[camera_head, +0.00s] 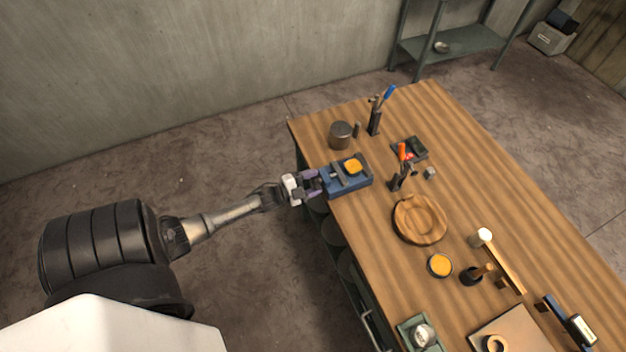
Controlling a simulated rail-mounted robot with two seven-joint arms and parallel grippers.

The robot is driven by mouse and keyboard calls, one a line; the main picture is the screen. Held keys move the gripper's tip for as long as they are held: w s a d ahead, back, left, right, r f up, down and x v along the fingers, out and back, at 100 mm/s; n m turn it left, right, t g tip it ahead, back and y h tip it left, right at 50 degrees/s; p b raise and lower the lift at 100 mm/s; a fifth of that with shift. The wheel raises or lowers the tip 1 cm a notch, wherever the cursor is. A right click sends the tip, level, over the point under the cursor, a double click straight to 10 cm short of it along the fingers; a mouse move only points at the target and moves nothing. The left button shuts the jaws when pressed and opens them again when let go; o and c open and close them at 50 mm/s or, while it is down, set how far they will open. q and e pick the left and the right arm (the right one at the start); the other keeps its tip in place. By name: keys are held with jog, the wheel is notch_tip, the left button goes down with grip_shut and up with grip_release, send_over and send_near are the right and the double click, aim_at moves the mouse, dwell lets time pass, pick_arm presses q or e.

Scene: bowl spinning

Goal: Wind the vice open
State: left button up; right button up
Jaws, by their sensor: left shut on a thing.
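The blue vice (348,181) sits at the left edge of the wooden workbench, near its far end. An orange-yellow round piece (353,166) shows at the top of the vice; I cannot tell whether it is clamped or lies on it. My left gripper (314,184) reaches in from the left and is at the near left side of the vice. It is shut on the vice's handle, which its purple-tipped fingers mostly hide. How far the vice jaws stand apart is too small to tell. My right gripper is not in view.
On the workbench (470,190) stand a grey metal pot (341,135), dark tool holders (375,116), a black tray (410,149), a wooden bowl (420,219), an orange-topped tin (440,265) and a mallet (484,237). Floor is free left of the bench.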

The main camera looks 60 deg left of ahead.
pick_arm(q)
jog(key=n+p, duration=0.1)
jog(key=n, duration=0.3)
jog(key=shift+n, duration=0.3)
jog(key=n, duration=0.3)
jog(key=shift+n+p, duration=0.3)
jog(key=n, duration=0.4)
jog(key=shift+d, duration=0.1)
jog(key=shift+n, duration=1.4)
jog(key=o, duration=0.9)
